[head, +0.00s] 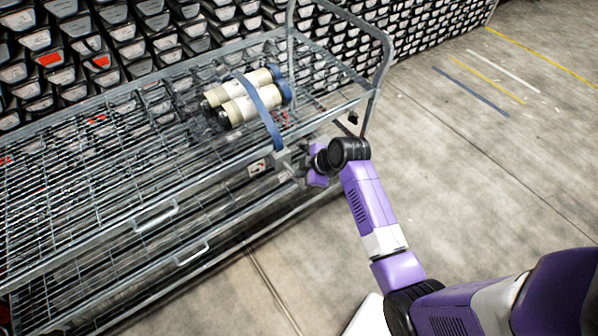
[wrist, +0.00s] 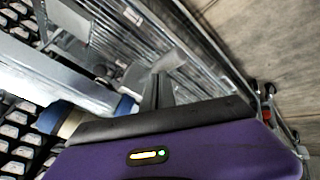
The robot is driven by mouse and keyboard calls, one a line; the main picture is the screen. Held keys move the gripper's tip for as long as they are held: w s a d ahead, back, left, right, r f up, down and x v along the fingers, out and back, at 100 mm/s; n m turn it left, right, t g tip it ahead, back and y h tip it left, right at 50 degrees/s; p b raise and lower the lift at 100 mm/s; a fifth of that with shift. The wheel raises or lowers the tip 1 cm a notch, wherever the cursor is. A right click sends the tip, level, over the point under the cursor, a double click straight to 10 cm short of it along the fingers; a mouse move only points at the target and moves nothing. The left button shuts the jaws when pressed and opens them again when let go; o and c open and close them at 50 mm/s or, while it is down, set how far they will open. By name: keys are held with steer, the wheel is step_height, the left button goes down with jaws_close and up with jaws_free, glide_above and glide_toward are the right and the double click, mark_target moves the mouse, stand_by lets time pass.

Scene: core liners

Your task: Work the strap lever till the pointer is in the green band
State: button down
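Two cream core liners (head: 243,103) with blue end caps lie on the cart's top shelf under a blue strap (head: 266,112). The strap runs down over the shelf's near edge to a grey strap lever (head: 283,161). A small pale plate (head: 257,167) beside it may be the gauge; its pointer and green band are too small to read. My gripper (head: 304,166) is at the lever, outside the cart's edge. In the wrist view, its dark fingers (wrist: 158,92) are close together with a grey plate (wrist: 165,63) at their tips. Whether they pinch it is unclear.
The wire-shelf cart (head: 150,217) has a lower shelf and an upright end frame (head: 381,70) near my arm. Racks of core trays (head: 130,35) stand behind it. The concrete floor (head: 480,170) to the right is clear, with painted lines.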

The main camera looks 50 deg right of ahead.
steer(key=shift+w+d+r+p, duration=0.15)
steer(key=shift+r+p, duration=0.3)
steer(key=shift+r, duration=0.25)
steer(key=shift+w+a+r+p, duration=0.1)
steer(key=shift+r+p, duration=0.35)
steer(key=shift+r, duration=0.2)
steer(key=r+p, duration=0.2)
steer(key=w+r+p, duration=0.1)
steer(key=r+p, duration=0.1)
steer(key=r, duration=0.1)
steer(key=shift+d, duration=0.2)
stand_by(0.4)
